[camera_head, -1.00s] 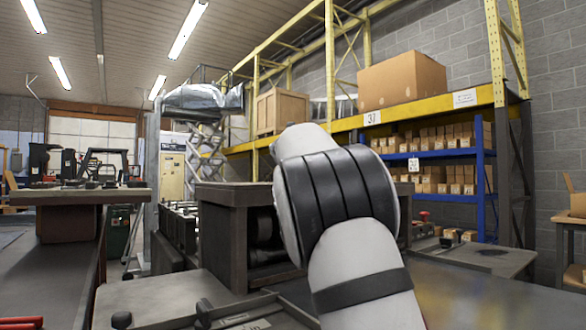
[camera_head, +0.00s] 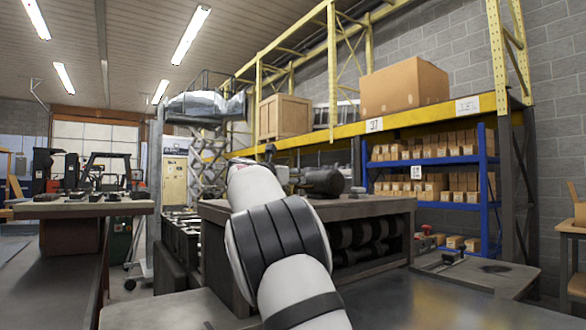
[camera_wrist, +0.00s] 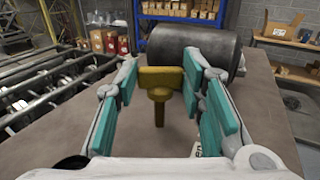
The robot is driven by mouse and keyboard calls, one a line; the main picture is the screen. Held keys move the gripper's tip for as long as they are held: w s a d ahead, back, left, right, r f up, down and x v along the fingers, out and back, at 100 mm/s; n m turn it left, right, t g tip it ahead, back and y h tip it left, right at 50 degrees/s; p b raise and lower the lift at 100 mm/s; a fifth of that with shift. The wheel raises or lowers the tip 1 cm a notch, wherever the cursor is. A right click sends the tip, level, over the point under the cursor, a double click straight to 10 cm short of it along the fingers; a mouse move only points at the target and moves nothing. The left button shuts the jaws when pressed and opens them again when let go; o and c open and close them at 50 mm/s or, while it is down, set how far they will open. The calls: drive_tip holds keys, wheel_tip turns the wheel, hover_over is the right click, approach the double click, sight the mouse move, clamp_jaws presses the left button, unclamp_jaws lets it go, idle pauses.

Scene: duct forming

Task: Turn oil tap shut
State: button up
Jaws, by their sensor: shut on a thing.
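The oil tap (camera_wrist: 160,92) shows in the wrist view as a brass-yellow T-shaped handle with a short stem. It stands upright between the teal-padded fingers of my gripper (camera_wrist: 168,95). The fingers sit on either side of the handle, and my gripper is shut on it. A dark grey cylinder (camera_wrist: 212,46) lies right behind the tap. It also shows in the head view (camera_head: 324,182), on top of a dark workbench. In the head view my arm hides the tap, and my gripper is not visible there.
The dark workbench (camera_head: 375,207) has rollers on its lower shelf. A flat bench (camera_head: 90,209) with several small parts stands at left. A blue rack (camera_head: 484,160) with several cartons stands behind. A metal table surface lies in the right foreground.

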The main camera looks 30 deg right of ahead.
drive_tip(key=shift+w+a+r+m+g+h+p, duration=0.25)
drive_tip(key=shift+m+g+p, duration=0.3)
drive_tip(key=shift+p, duration=0.95)
drive_tip(key=shift+w+m+g+h+p, duration=0.1)
drive_tip(key=shift+m+g+h+p, duration=0.25)
drive_tip(key=shift+g+p, duration=0.75)
drive_tip(key=p, duration=0.4)
drive_tip(key=shift+w+a+r+m+g, duration=0.2)
drive_tip(key=shift+w+a+m+g, duration=0.05)
drive_tip(key=shift+w+a+m, duration=0.15)
drive_tip(key=shift+o, duration=0.7)
drive_tip(key=shift+w+g+h+p, duration=0.15)
drive_tip(key=shift+g+h+p, duration=0.15)
drive_tip(key=shift+p, duration=0.65)
drive_tip(key=shift+s+d+f+m+g+p, duration=0.15)
drive_tip(key=shift+s+m+g+p, duration=0.15)
drive_tip(key=shift+m+g+p, duration=0.45)
drive_tip(key=shift+c, duration=0.7)
drive_tip(key=shift+f, duration=0.1)
drive_tip(key=shift+s+d+f, duration=0.1)
drive_tip(key=shift+f, duration=0.1)
drive_tip(key=o, duration=1.1)
drive_tip(key=shift+o, duration=0.2)
drive_tip(key=shift+d, duration=0.1)
